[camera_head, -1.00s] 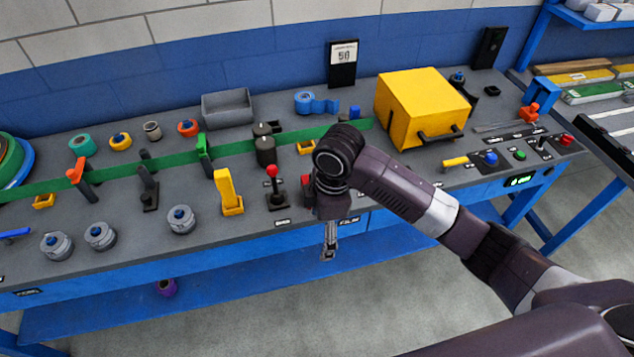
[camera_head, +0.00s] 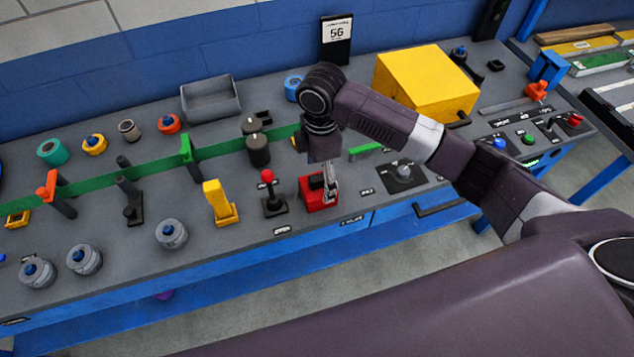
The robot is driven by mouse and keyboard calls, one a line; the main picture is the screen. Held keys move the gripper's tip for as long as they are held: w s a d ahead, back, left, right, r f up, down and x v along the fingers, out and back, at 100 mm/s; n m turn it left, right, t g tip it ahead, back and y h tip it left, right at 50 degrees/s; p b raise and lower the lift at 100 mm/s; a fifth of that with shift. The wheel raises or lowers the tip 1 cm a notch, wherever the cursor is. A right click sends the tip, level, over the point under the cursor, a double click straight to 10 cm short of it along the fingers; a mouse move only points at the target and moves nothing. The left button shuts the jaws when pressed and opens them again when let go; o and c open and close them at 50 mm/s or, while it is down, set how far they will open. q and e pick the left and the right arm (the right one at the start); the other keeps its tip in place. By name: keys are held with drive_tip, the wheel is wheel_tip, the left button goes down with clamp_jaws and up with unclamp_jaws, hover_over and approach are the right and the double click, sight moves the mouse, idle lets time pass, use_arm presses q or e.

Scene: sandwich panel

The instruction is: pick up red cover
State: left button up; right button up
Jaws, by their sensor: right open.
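A small red cover (camera_head: 314,202) with a dark part on top stands near the front edge of the workbench. It is right of the red-knobbed joystick. My right gripper (camera_head: 331,190) points down at the right side of the red cover and overlaps it in the picture. Its fingers look open, and nothing shows between them. I cannot tell whether they touch the cover. My left gripper is out of view.
The joystick (camera_head: 269,190) and a yellow lever (camera_head: 218,202) stand left of the cover. A grey knob (camera_head: 404,172) lies to its right. A yellow box (camera_head: 425,78) stands behind my right arm. Several round grey dials line the bench's front left.

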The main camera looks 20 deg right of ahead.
sight(318, 185)
drive_tip(key=f, duration=0.1)
drive_tip(key=f+p, duration=0.1)
drive_tip(key=f, duration=0.1)
drive_tip(key=shift+w+a, duration=0.15)
drive_tip(key=shift+w, duration=0.1)
wheel_tip(318, 185, down, 2)
drive_tip(key=shift+w+f+p, duration=0.1)
drive_tip(key=shift+f+p, duration=0.05)
drive_tip(key=shift+p, duration=0.2)
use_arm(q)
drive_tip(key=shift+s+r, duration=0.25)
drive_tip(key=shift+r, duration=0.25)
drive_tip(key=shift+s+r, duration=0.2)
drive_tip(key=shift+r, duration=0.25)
use_arm(e)
drive_tip(key=c, duration=1.3)
